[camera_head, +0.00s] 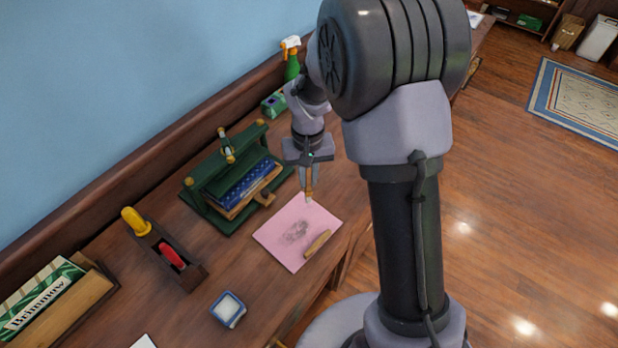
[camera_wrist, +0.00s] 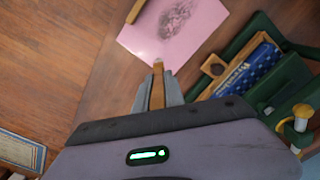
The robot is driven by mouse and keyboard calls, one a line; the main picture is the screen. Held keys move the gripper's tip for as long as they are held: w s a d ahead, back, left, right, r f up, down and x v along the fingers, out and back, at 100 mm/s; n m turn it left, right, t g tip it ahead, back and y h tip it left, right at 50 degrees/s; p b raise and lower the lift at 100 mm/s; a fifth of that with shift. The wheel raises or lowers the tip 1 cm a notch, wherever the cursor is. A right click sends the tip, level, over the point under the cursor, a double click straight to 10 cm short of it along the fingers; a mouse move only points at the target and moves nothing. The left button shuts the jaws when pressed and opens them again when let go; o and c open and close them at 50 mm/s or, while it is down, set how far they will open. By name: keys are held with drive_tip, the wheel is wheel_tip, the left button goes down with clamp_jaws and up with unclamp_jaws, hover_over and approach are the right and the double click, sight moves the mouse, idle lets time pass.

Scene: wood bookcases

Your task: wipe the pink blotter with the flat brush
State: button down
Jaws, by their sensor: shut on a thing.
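My gripper (camera_head: 309,170) points down over the blotter's far corner. It is shut on a slim tan-handled tool with a pale tip, which looks like the flat brush (camera_head: 309,188). The brush also shows between my fingers in the wrist view (camera_wrist: 157,88), its tip at the blotter's edge (camera_wrist: 150,48). I cannot tell whether the tip touches the blotter. A tan, stick-like piece (camera_head: 317,244) lies on the blotter's near right side.
A green spray bottle (camera_head: 292,66) stands behind. Bare desk lies between dish and blotter.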

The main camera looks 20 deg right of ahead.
drive_tip(key=shift+r+p, duration=1.55)
drive_tip(key=shift+r, duration=0.65)
